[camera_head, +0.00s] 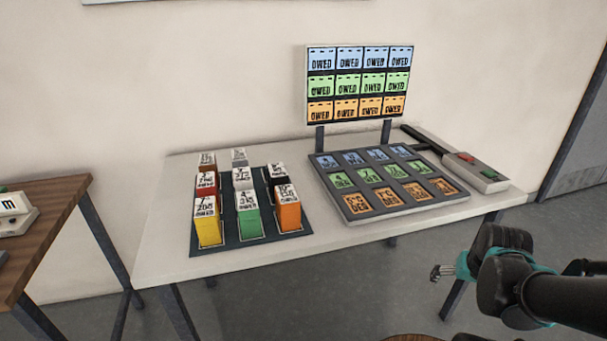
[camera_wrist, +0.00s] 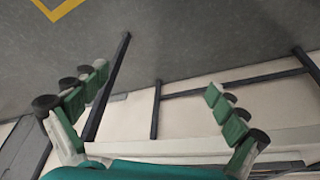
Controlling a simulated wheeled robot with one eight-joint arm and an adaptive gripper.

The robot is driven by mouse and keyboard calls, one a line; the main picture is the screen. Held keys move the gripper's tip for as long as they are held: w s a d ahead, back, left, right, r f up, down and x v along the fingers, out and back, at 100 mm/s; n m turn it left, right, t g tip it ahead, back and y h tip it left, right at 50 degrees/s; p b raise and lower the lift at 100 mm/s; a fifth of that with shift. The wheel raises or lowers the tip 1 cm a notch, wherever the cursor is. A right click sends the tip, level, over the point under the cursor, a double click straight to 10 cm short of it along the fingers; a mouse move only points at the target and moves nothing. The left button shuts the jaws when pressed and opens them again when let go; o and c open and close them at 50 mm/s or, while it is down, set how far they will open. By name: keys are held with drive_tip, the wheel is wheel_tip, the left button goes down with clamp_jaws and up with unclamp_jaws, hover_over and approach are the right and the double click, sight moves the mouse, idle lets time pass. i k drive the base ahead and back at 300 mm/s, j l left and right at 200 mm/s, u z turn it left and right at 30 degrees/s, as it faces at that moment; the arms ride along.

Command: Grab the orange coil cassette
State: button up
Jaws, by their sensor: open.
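An orange cassette (camera_head: 288,215) with a white labelled top stands upright at the front right of a dark mat (camera_head: 228,231) on the white table. A brownish-orange block (camera_head: 207,168) stands at the back left of the same mat, partly hidden; I cannot tell its exact kind. My gripper (camera_head: 437,273) is open and empty, in front of the table's right part, well to the right of and apart from the cassettes. In the wrist view the gripper's (camera_wrist: 157,82) two green fingers are spread, with floor and table legs beyond. No cassette shows there.
Yellow (camera_head: 208,231) and green (camera_head: 248,222) cassettes stand left of the orange one, with several others behind. A wooden table (camera_head: 48,218) stands left.

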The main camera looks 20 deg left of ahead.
sight(287, 202)
drive_tip(key=u, duration=1.6)
